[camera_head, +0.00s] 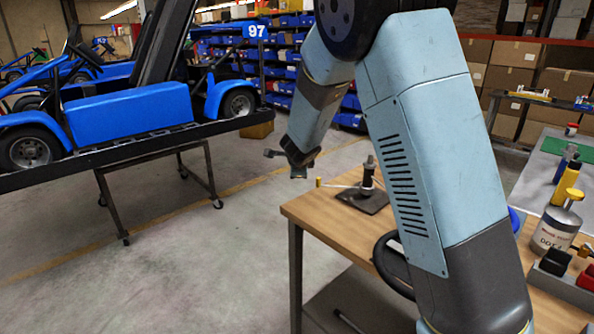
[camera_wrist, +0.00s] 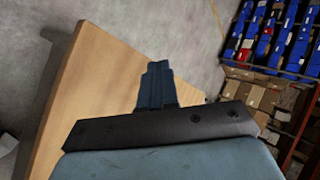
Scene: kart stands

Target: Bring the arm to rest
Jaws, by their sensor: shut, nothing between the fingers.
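My light blue arm rises from the lower right of the head view, bends at the top and hangs down to my gripper (camera_head: 298,172). My gripper is empty, above and beyond the far left corner of the wooden workbench (camera_head: 330,222), apart from it in the picture. In the wrist view my gripper (camera_wrist: 157,68) shows its dark fingers together. The workbench top (camera_wrist: 95,85) lies to the left and behind the fingers there, with bare floor beyond. My forearm hides part of the bench.
A black stand tool (camera_head: 367,180) is on the bench near the gripper. A blue kart (camera_head: 130,110) sits on a raised stand at left. A can (camera_head: 556,228) and bottles are on the right. Shelves with blue bins (camera_head: 282,75) stand behind. Floor between kart stand and bench is clear.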

